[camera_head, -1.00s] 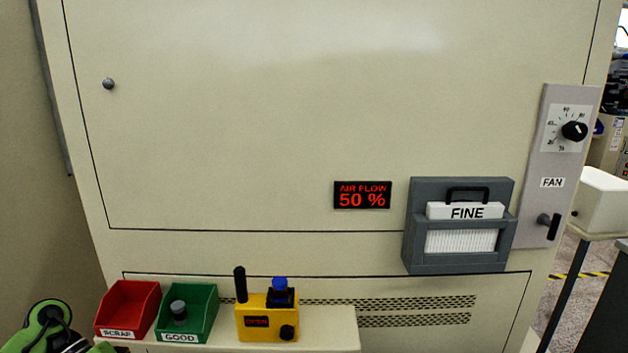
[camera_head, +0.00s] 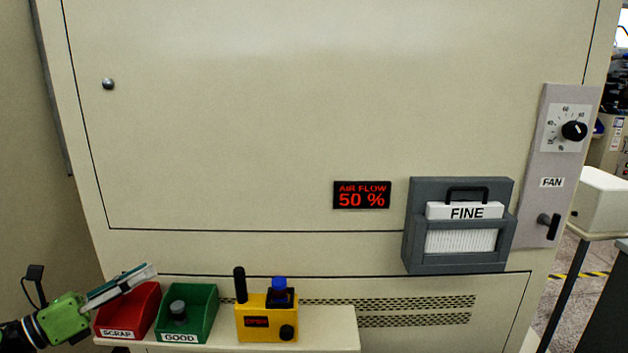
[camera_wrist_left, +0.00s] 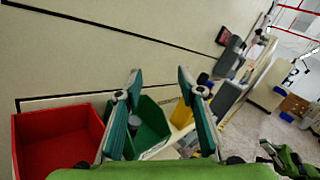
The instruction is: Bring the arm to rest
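My left gripper (camera_head: 148,270) comes in from the lower left in the head view. It reaches over the red SCRAP bin (camera_head: 127,312) and points up and to the right. In the left wrist view its two fingers (camera_wrist_left: 160,80) stand well apart, with nothing between them. The green GOOD bin (camera_head: 202,302) holds a dark cylindrical part with a grey top (camera_head: 178,311). No part shows in the visible inside of the SCRAP bin. My right gripper is not in the head view.
Beside the bins on the shelf (camera_head: 330,338) stands a yellow box (camera_head: 266,320) with a black post and a blue-topped part. A cream cabinet fills the background, with an AIR FLOW 50 % display (camera_head: 362,195), a FINE filter holder (camera_head: 410,240) and a fan knob (camera_head: 574,131).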

